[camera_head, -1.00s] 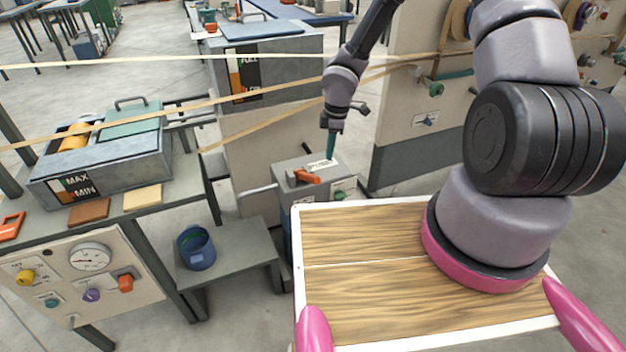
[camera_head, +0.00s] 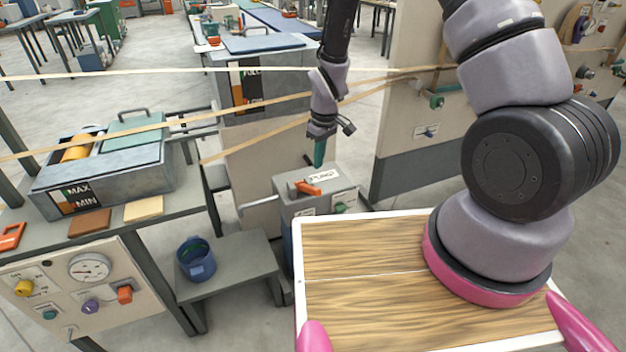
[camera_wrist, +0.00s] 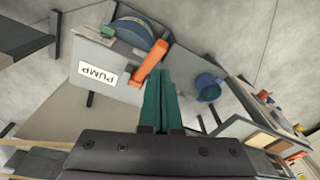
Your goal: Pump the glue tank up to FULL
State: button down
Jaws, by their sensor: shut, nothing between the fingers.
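The glue tank (camera_head: 285,84) is a grey box with a blue lid behind the paper strips. Its gauge (camera_head: 246,84) has orange and dark bands; its lettering and level are too small to read. The pump (camera_head: 322,204) is a grey box with a PUMP label (camera_wrist: 98,73) and an orange handle (camera_head: 306,188), which also shows in the wrist view (camera_wrist: 150,62). My gripper (camera_head: 319,160) is shut and empty, teal fingers pointing down just above the pump. In the wrist view its fingertips (camera_wrist: 164,74) overlap the handle's side; I cannot tell whether they touch.
Several paper strips (camera_head: 235,96) stretch across the scene near my arm. A blue bucket (camera_head: 197,266) stands on a low grey bench left of the pump. A MAX/MIN trough (camera_head: 135,185) is at left, a tall panel (camera_head: 420,100) at right.

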jog(key=w+r+m+t, duration=0.1)
jog(key=r+m, duration=0.1)
jog(key=w+a+r+m+t, duration=0.1)
jog(key=m, duration=0.1)
jog(key=shift+w+a+r+m, duration=0.2)
jog(key=shift+w+r+m, duration=0.1)
jog(key=shift+r, duration=0.1)
send_over(312, 187)
jog(key=x, duration=0.3)
jog(key=s+x, duration=0.1)
jog(key=x, duration=0.5)
jog(key=shift+s+d+f, duration=0.1)
jog(key=shift+f, duration=0.3)
jog(key=shift+s+d+f, duration=0.1)
jog(key=shift+s+f, duration=0.15)
jog(key=shift+f, duration=0.3)
jog(key=shift+s+d+f, duration=0.1)
jog(key=shift+s+f, duration=0.2)
jog(key=shift+f, duration=0.25)
jog(key=shift+s+d+f, duration=0.1)
jog(key=shift+s+f, duration=0.3)
jog(key=shift+f, duration=0.3)
